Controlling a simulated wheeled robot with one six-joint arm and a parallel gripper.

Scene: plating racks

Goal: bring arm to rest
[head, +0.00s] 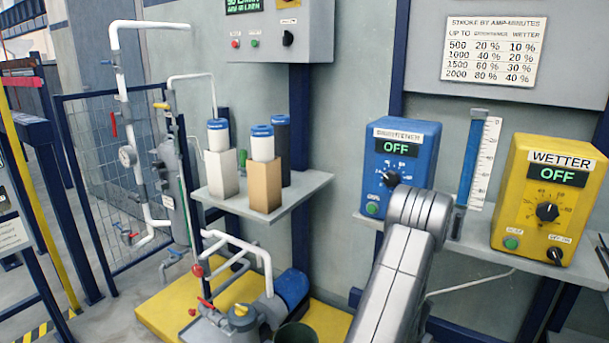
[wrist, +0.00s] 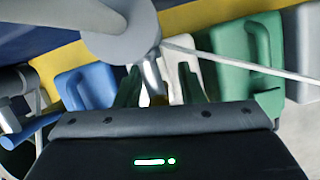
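My arm (head: 400,265) rises from the bottom of the head view, in front of the blue dosing box (head: 410,155), and its grey rounded joint is near the shelf. My gripper does not show in the head view. In the wrist view, my gripper (wrist: 160,88) has a black body with a green light, and two dark green finger shapes stand apart with a gap between them. I see nothing held between them. A grey rounded part with a thin metal tip crosses the view above the gap, and I cannot tell what it is.
Blue, white and green canisters (wrist: 92,85) lie below the gripper. A yellow wetter box (head: 545,200) and a blue-scaled tube stand on the right shelf. Capped cartridges stand on the left shelf (head: 215,200). A pump with pipes sits on a yellow base (head: 160,315).

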